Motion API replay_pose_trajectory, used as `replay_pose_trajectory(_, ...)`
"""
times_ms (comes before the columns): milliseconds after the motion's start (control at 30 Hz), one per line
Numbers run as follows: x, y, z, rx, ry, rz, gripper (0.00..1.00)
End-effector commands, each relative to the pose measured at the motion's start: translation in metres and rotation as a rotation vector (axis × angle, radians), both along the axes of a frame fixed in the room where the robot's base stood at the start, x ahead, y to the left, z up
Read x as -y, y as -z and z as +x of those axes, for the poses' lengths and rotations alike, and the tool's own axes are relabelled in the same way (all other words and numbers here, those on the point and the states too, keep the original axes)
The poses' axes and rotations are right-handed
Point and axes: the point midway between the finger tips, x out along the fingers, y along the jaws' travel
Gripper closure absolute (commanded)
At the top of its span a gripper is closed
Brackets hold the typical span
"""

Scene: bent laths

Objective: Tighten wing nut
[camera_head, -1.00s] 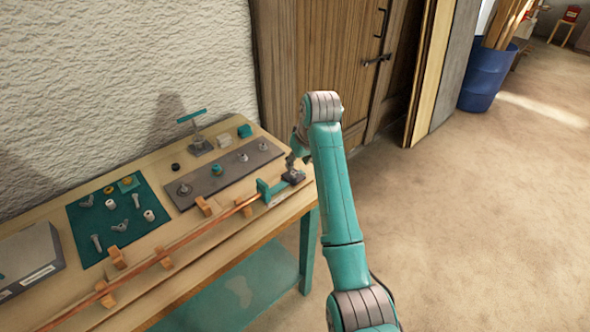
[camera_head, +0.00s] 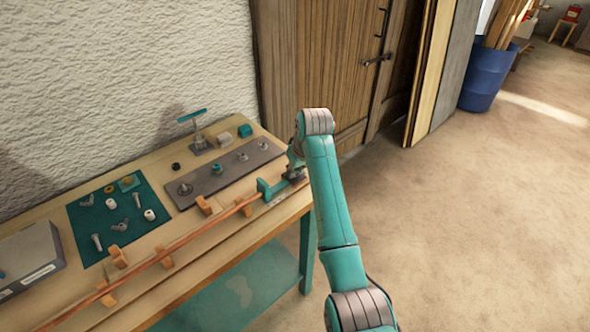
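A long orange-brown lath (camera_head: 190,238) lies along the front of the workbench, between several wooden blocks (camera_head: 204,205). Its right end meets a teal clamp piece (camera_head: 270,191) near the bench's right end. My gripper (camera_head: 294,177) is low at that end, just right of the teal piece; my arm partly covers it. Its fingers are too small and hidden to show whether they are open. I cannot make out a wing nut between them. Two small grey winged parts, which look like wing nuts (camera_head: 120,226), lie on the dark green mat (camera_head: 86,242).
A grey plate (camera_head: 208,185) with several small fittings lies behind the lath. A teal-handled tool (camera_head: 198,134) stands at the back. A grey box (camera_head: 28,260) is at the left.

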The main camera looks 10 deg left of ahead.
Motion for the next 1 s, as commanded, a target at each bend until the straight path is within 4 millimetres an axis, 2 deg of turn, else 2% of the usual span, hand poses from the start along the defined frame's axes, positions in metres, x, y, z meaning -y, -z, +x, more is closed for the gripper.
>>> replay_pose_trajectory(267,-0.0002,0.0001,-0.0002,0.001,0.016,-0.001,1.0)
replay_pose_trajectory(467,-0.0014,0.0001,-0.001,0.001,0.092,0.0,1.0)
replay_pose_trajectory(1000,-0.0054,-0.0002,-0.0022,0.0,0.563,-0.001,1.0)
